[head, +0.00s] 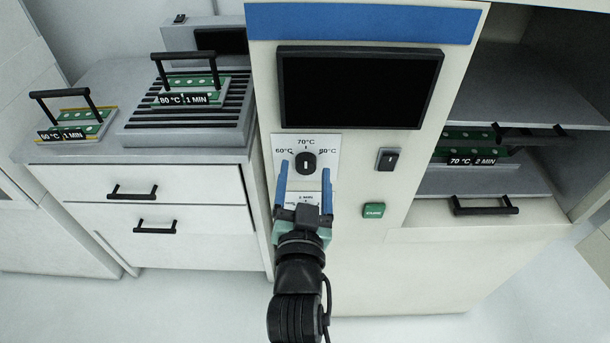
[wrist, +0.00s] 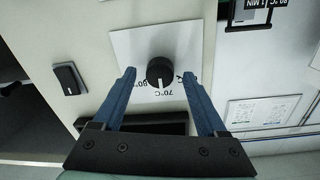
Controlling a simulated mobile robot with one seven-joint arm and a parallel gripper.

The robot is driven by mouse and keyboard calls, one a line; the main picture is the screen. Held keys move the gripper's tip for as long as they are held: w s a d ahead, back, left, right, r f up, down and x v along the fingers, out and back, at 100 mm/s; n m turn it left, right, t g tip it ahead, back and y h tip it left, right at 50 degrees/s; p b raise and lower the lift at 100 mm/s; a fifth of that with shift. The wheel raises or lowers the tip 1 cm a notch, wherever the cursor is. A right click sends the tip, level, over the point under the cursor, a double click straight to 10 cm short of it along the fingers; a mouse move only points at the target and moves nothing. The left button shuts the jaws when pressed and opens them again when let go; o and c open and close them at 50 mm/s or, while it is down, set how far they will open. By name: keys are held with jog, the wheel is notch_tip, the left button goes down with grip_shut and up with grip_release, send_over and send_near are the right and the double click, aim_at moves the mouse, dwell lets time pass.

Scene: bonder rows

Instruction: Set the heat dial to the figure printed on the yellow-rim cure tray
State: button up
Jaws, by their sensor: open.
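The yellow-rim cure tray (head: 93,129) sits on the counter at the far left of the head view, with a black handle, a green board and a label reading 60 °C, 1 MIN. The heat dial (head: 306,162) is a black knob on a white plate marked 60, 70 and 80 °C. Its white mark points at 70 °C, also in the wrist view (wrist: 160,72), where the plate appears upside down. My gripper (head: 305,172) is open, its blue fingers to either side of the dial. In the wrist view there are gaps between fingers and knob.
A second tray (head: 190,99) labelled 80 °C, 1 MIN sits on a ribbed block. A third (head: 472,161), labelled 70 °C, 2 MIN, is in the right shelf. A black switch (head: 387,160) and green CURE button (head: 374,210) are right of the dial. My gripper partly hides a minutes plate below.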

grip_shut()
dwell(0.3)
jog(key=shift+n, duration=0.3)
jog(key=n+p, duration=0.1)
jog(key=n, duration=0.1)
jog(key=shift+n, duration=0.4)
jog(key=n+p, duration=0.1)
jog(key=n, duration=0.2)
jog(key=shift+r+n, duration=0.1)
jog(key=shift+n, duration=0.3)
jog(key=shift+n+p, duration=1.4)
jog(key=shift+n, duration=1.1)
